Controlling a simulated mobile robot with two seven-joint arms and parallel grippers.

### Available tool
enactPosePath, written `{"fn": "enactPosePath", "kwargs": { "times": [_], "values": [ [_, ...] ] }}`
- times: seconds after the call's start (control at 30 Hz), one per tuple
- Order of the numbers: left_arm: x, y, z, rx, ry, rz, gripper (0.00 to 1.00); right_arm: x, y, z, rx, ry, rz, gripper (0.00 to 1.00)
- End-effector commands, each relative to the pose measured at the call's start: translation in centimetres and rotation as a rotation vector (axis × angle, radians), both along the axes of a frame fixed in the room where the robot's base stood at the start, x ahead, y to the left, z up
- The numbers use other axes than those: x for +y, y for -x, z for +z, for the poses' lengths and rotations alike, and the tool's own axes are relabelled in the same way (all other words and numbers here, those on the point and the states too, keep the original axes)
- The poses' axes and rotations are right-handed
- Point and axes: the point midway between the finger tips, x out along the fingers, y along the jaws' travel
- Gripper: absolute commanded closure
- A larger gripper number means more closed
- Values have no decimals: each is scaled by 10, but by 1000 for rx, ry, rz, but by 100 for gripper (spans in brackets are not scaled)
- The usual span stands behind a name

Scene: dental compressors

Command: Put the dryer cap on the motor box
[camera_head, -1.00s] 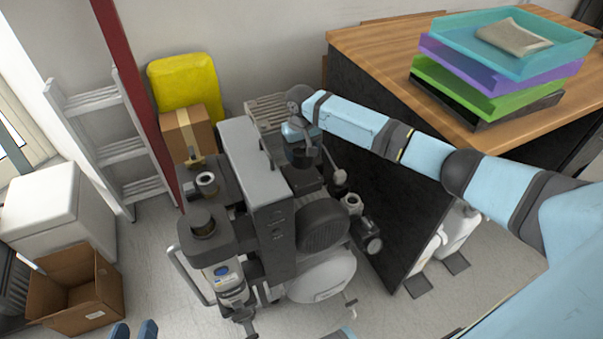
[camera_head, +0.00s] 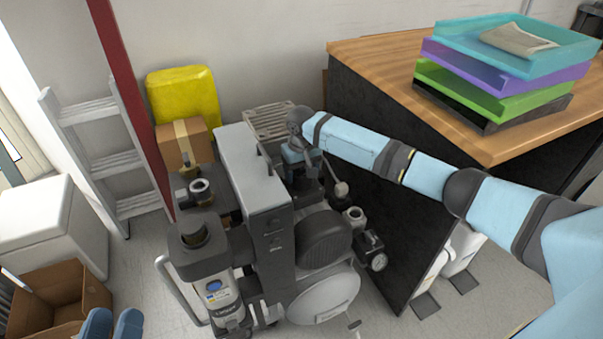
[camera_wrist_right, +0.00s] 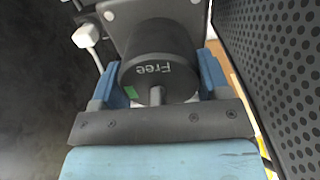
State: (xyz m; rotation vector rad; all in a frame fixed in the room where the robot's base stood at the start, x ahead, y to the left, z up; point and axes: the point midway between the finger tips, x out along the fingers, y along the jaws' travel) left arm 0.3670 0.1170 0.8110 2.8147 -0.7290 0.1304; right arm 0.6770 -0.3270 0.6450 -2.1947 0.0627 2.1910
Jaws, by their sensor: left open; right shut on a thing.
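My right gripper (camera_wrist_right: 157,85) is shut on a dark grey cylinder marked "Free", the dryer cap (camera_wrist_right: 160,50), with one blue finger on each side. In the head view the right gripper (camera_head: 298,157) is over the back right of the compressor, beside the tall grey box, the motor box (camera_head: 255,180). The cap is mostly hidden there by the hand, and I cannot tell whether it touches anything below. My left gripper (camera_head: 112,324) is open and empty at the bottom left edge, apart from the compressor.
A wooden desk (camera_head: 390,55) with a dark side panel stands close to the right arm. Stacked trays (camera_head: 500,75) lie on it. A ladder (camera_head: 105,160), a cardboard box (camera_head: 182,145) and a yellow container (camera_head: 185,95) stand behind left. An open carton (camera_head: 60,300) is at lower left.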

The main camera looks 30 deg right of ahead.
Motion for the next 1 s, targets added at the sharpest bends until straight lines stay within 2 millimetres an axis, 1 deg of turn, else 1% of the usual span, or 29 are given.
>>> {"fn": "enactPosePath", "kwargs": {
  "times": [0.13,0.17,0.2,0.23,0.27,0.5,0.6,0.67,0.77,0.9,1.0],
  "values": [
    [0,0,5,-10,5,3,57,0,0,-2,1,0,-1,57],
    [0,0,4,-10,5,3,57,0,0,-3,1,0,-1,24],
    [0,0,3,-10,5,3,57,0,0,-3,1,0,-1,14],
    [0,0,3,-10,5,3,57,0,0,-3,1,0,-1,7],
    [0,0,3,-10,5,3,57,0,0,-3,1,0,-1,5],
    [1,0,3,-8,4,4,57,0,0,-3,0,0,0,5],
    [0,0,-3,2,-2,1,57,0,0,-1,-1,0,0,5],
    [2,-1,1,15,-11,9,57,0,0,8,0,0,0,5],
    [6,-2,-2,52,-40,27,57,0,0,20,0,0,-1,5],
    [15,-2,-11,125,-98,63,57,0,0,40,1,0,-1,5],
    [25,1,-37,228,-165,84,57,0,0,48,1,0,0,5]
  ]
}}
